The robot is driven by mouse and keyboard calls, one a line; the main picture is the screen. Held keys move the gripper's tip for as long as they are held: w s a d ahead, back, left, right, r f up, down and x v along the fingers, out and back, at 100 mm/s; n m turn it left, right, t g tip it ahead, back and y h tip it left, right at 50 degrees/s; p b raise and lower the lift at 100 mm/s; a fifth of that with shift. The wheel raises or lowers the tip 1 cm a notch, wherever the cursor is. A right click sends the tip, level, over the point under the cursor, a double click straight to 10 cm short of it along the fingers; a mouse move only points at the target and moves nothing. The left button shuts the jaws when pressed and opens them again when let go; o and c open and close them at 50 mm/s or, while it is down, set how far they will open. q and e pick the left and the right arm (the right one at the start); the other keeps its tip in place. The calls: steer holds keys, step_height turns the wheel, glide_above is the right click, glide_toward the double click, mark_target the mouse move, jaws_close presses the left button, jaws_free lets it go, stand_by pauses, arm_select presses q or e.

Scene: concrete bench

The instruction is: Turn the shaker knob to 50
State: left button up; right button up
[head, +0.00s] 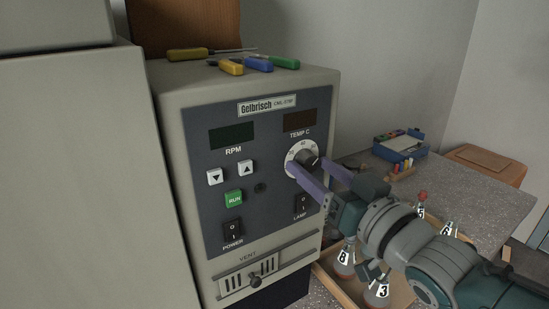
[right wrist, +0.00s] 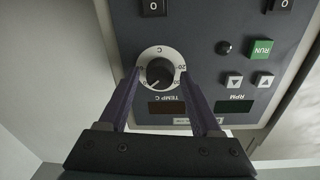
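The shaker knob (head: 309,157) is black and sits on a white numbered dial under the TEMP C display on the panel. It also shows in the right wrist view (right wrist: 159,72), where its white pointer mark points to the lower left; the number it points at is too small to read. My right gripper (head: 306,164) is open, with its two purple fingers (right wrist: 159,75) on either side of the knob, over the dial's edges. In the wrist view small gaps show between the fingers and the knob. My left gripper is not in view.
The panel (head: 205,185) also has arrow buttons, a green RUN button (head: 233,198), POWER and LAMP switches and a vent slider. Screwdrivers lie on top of the box. Numbered flasks (head: 345,262) stand in a wooden tray below my right arm.

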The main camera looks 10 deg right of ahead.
steer(key=shift+o, duration=0.3)
steer(key=shift+s, duration=0.1)
steer(key=shift+s+d, duration=0.1)
steer(key=shift+s, duration=0.2)
steer(key=v, duration=0.9)
steer(key=shift+p, duration=0.3)
